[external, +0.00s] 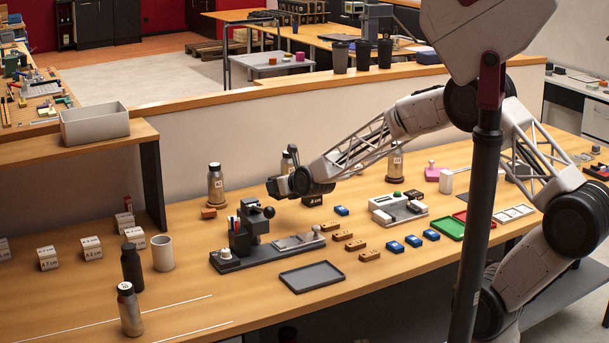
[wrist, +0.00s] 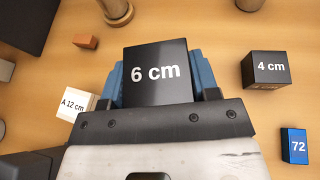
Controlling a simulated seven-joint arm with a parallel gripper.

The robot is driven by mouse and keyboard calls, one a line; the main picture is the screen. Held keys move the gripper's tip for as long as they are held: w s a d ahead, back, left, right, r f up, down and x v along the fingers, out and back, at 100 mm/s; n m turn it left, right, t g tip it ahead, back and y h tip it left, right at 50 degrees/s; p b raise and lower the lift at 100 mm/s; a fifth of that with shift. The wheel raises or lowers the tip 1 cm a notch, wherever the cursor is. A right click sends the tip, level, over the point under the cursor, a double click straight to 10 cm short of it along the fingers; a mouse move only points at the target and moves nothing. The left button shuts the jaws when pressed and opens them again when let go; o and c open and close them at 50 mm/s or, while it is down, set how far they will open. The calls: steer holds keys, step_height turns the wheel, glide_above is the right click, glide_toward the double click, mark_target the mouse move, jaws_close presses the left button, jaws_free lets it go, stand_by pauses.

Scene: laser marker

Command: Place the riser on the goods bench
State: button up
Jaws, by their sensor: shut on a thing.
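A black riser block marked "6 cm" (wrist: 156,73) sits between the two blue fingers of my gripper (wrist: 157,80) in the wrist view. The fingers are shut on its sides. In the external view my gripper (external: 280,185) is over the long wooden bench (external: 235,300), behind the dark fixture; the held block is hard to make out there. I cannot tell whether its underside touches the bench. A black block marked "4 cm" (wrist: 265,70) stands apart to the right; it also shows in the external view (external: 313,200). Which surface is the goods bench is not labelled.
The dark fixture (external: 245,238) and grey tray (external: 311,276) stand nearer the front. Bottles (external: 215,185) line the back.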

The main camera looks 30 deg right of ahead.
steer(key=s+a+r+n+y, duration=0.1)
steer(key=s+a+r, duration=0.15)
steer(key=a, duration=0.65)
steer(key=s+a+r+n+g+y, duration=0.1)
steer(key=a+r, duration=0.2)
steer(key=a, duration=0.5)
steer(key=s+a+r+n+y, duration=0.1)
steer(key=s+a+r+y, duration=0.15)
steer(key=a, duration=0.65)
steer(key=s+a+f+n, duration=0.1)
steer(key=s+a+f, duration=0.2)
steer(key=s+a, duration=0.4)
steer(key=s+a+f+n+g+y, duration=0.1)
steer(key=s+a+f, duration=0.2)
steer(key=s+a, duration=0.5)
steer(key=s+a+f+n+g+y, duration=0.1)
steer(key=s+a+f, duration=0.3)
steer(key=s+a, duration=0.4)
steer(key=shift+a+n+y, duration=0.25)
steer(key=shift+a+n, duration=0.15)
steer(key=shift+a, duration=0.1)
steer(key=shift+s+a+f+g, duration=0.25)
steer(key=shift+s+a+g, duration=0.05)
steer(key=shift+s, duration=0.25)
